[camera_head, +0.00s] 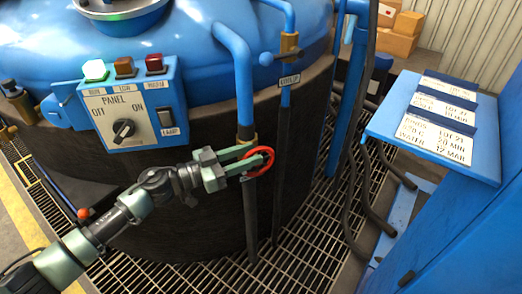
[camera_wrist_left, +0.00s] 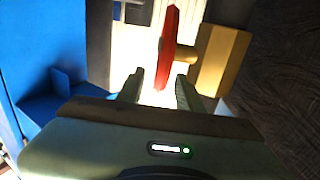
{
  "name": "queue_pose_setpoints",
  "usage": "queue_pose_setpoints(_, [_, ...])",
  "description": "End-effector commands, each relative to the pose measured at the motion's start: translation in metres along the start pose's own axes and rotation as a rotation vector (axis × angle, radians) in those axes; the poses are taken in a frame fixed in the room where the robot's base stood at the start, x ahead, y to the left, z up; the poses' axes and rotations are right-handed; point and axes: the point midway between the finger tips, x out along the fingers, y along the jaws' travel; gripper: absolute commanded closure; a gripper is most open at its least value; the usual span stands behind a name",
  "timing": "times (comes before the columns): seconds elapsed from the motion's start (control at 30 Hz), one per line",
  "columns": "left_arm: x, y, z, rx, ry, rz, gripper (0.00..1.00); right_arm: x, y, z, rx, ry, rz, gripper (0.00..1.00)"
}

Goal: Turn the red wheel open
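The red wheel (camera_head: 268,152) is a small ring-shaped handle on the pipe at the front of the blue furnace. In the left wrist view the red wheel (camera_wrist_left: 168,40) shows edge-on, with a brass stem to its right. My left gripper (camera_head: 250,160) reaches it from the left, with its fingertips at the wheel. In the left wrist view my left gripper (camera_wrist_left: 155,85) has its fingers apart. My right gripper is not in view.
A blue panel (camera_head: 160,120) with an OFF/ON knob and coloured buttons stands above my left arm. A vertical pipe (camera_head: 285,170) runs close to the right of the wheel. A blue shelf with cards (camera_head: 470,160) stands at right. Floor grating (camera_head: 310,240) lies below.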

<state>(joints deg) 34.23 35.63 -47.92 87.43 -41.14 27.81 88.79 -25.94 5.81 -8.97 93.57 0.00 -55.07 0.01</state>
Motion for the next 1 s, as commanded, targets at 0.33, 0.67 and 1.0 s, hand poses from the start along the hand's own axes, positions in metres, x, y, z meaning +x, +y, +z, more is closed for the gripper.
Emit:
queue_pose_setpoints(0.33, [0.033, 0.000, 0.000, 0.001, 0.000, 0.000, 0.64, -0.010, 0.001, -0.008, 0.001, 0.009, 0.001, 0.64])
queue_pose_setpoints(0.67, [0.034, 0.000, 0.000, 0.001, 0.000, 0.000, 0.91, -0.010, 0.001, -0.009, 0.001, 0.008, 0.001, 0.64])
queue_pose_setpoints(1.0, [0.033, 0.000, 0.001, -0.001, 0.008, -0.001, 1.00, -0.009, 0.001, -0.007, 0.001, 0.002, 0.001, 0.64])
